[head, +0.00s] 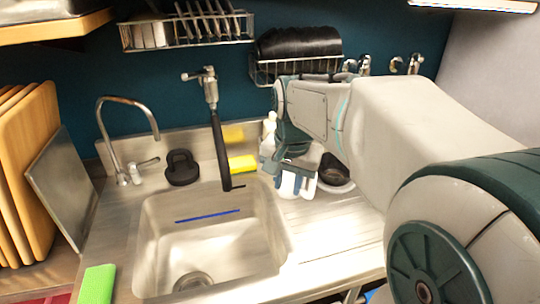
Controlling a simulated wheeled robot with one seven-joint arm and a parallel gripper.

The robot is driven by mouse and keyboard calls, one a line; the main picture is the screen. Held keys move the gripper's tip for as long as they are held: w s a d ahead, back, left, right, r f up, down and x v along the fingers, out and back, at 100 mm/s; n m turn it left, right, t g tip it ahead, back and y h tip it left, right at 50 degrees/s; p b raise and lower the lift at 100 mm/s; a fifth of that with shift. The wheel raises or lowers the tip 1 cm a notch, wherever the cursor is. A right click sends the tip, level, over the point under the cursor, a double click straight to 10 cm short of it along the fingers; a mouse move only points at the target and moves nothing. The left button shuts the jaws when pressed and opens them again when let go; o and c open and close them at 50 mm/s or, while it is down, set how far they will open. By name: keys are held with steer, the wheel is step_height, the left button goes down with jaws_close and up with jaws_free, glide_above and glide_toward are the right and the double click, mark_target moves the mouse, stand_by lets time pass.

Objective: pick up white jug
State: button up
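My gripper (296,190) points down over the drainboard just right of the sink. Pale shapes show at its fingertips; I cannot tell whether they are only fingers or also part of a jug, nor whether the gripper is open or shut. A white object (269,126), possibly the white jug, stands at the back behind the gripper. My wrist and gripper hide most of it, so its handle and shape cannot be made out.
A dark bowl or pan (334,172) sits right of my gripper. The steel sink (150,232) lies left, with a tap (121,150). A black-handled sprayer (219,140) hangs behind it. A yellow sponge (242,163) and black item (182,168) are on the back ledge. A rack (290,68) hangs above.

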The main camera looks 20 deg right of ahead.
steer(key=w+d+r+m+g+p, duration=0.1)
steer(key=w+d+r+m, duration=0.3)
steer(key=w, duration=0.3)
steer(key=w+d+r+m+p, duration=0.1)
steer(key=w+d+m, duration=0.3)
steer(key=w+m, duration=0.3)
steer(key=shift+w+d+f+p, duration=0.1)
steer(key=shift+w+f+p, duration=0.2)
steer(key=shift+f, duration=1.95)
steer(key=shift+w+d+f+p, duration=0.1)
steer(key=shift+w+f+p, duration=0.2)
steer(key=shift+f, duration=1.95)
steer(key=shift+w+d+f+p, duration=0.15)
steer(key=shift+w+f, duration=0.2)
steer(key=shift+f, duration=1.9)
steer(key=shift+a, duration=0.1)
jaws_close()
